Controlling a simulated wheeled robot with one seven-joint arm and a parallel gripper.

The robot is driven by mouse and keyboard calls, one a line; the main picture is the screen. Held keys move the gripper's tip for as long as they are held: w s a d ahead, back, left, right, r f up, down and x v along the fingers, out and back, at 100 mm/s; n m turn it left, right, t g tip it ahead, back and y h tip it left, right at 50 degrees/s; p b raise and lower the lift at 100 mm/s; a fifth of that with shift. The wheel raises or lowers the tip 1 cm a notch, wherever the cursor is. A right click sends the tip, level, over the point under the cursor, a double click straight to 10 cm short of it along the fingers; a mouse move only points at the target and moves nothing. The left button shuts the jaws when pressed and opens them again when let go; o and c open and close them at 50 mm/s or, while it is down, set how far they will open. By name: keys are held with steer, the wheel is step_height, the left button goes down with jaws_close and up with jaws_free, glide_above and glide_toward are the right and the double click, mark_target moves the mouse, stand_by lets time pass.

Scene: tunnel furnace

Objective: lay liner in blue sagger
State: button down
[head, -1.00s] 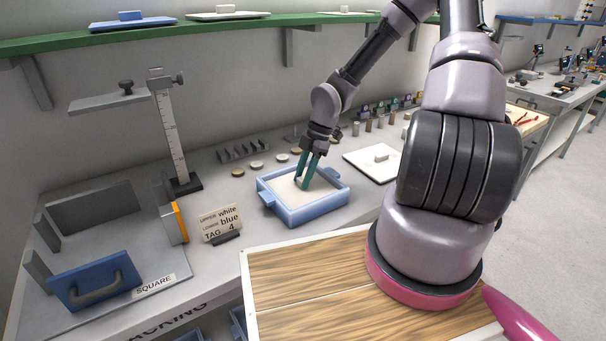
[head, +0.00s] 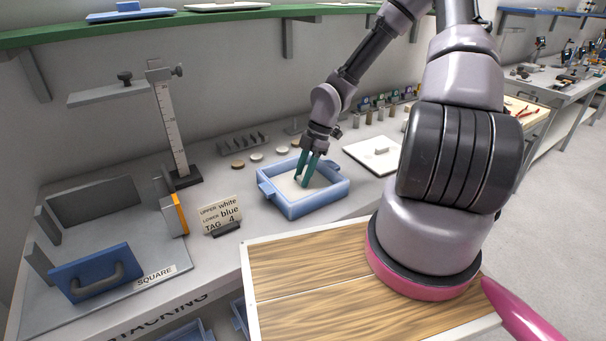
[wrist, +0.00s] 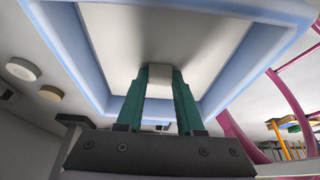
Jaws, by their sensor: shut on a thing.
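The blue sagger (head: 317,207) is an open, light-blue square tray with side lugs, standing on the grey bench in the middle of the head view. The liner (head: 287,187) is a pale, flat square inside its walls. My gripper (head: 302,183) reaches down into the sagger with green fingers. In the wrist view, the fingers close on the small pale knob (wrist: 160,77) of the liner (wrist: 115,45), and the sagger's blue rim (wrist: 75,50) surrounds the plate. I cannot tell whether the liner fully touches the sagger floor.
A tag card (head: 219,215) reads upper white, lower blue, tag 4. A white plate with a knob (head: 380,151) lies to the right. A height gauge (head: 170,125) and a blue handled block (head: 95,272) stand left. Small discs (head: 255,157) lie behind the sagger.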

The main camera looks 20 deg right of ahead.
steer(key=shift+f, duration=0.1)
steer(key=shift+c, duration=2.3)
jaws_free()
steer(key=v, duration=1)
steer(key=shift+r, duration=0.4)
steer(key=shift+d, duration=0.1)
